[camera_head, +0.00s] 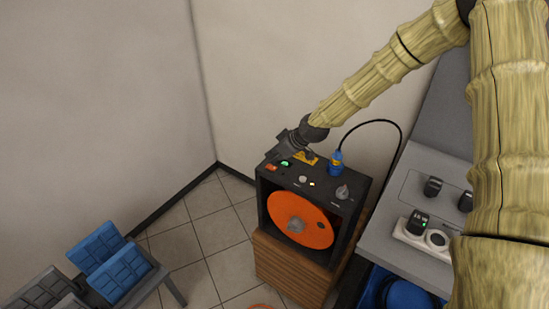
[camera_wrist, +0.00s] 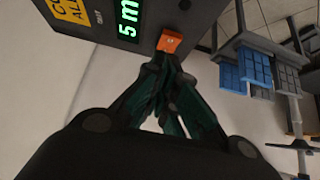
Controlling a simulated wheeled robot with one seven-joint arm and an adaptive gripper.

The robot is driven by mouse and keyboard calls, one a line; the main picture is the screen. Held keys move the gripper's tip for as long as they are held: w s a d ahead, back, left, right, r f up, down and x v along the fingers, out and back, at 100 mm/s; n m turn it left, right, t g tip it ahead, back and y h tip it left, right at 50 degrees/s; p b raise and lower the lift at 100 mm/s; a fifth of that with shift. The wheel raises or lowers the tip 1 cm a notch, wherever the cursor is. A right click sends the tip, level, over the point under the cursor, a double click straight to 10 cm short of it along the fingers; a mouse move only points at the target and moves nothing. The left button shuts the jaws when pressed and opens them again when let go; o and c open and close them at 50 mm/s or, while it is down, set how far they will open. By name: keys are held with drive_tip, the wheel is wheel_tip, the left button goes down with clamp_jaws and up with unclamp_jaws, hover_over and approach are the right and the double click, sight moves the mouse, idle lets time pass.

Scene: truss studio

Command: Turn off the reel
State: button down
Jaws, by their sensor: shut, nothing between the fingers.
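The reel (camera_head: 300,219) is a black box with an orange disc in its front opening, standing on a wooden crate. Its top panel carries an orange switch (camera_head: 271,168) at the left end, a green lit display (camera_head: 285,163), knobs and a blue plug with a black cable. My gripper (camera_head: 279,153) is over the left end of this panel. In the wrist view the orange switch (camera_wrist: 170,41) lies right at the tips of my shut, empty gripper (camera_wrist: 163,62). I cannot tell whether the tips touch it.
A grey counter (camera_head: 415,165) with black plugs and a white power strip (camera_head: 421,235) stands to the right. A low rack with blue and grey slabs (camera_head: 110,262) stands at the lower left. Walls are close behind the reel; tiled floor lies open to its left.

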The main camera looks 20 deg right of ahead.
drive_tip(key=shift+f, duration=0.7)
drive_tip(key=shift+s+d+f+b, duration=0.15)
drive_tip(key=shift+s+f+b, duration=0.1)
drive_tip(key=shift+f+b, duration=0.4)
drive_tip(key=shift+r+t+y, duration=0.3)
drive_tip(key=shift+r, duration=0.1)
drive_tip(key=shift+w+f, duration=0.1)
drive_tip(key=shift+w, duration=0.15)
drive_tip(key=shift+w+a+r, duration=0.25)
drive_tip(key=shift+w+a, duration=0.15)
drive_tip(key=shift+a, duration=0.1)
drive_tip(key=shift+r, duration=0.1)
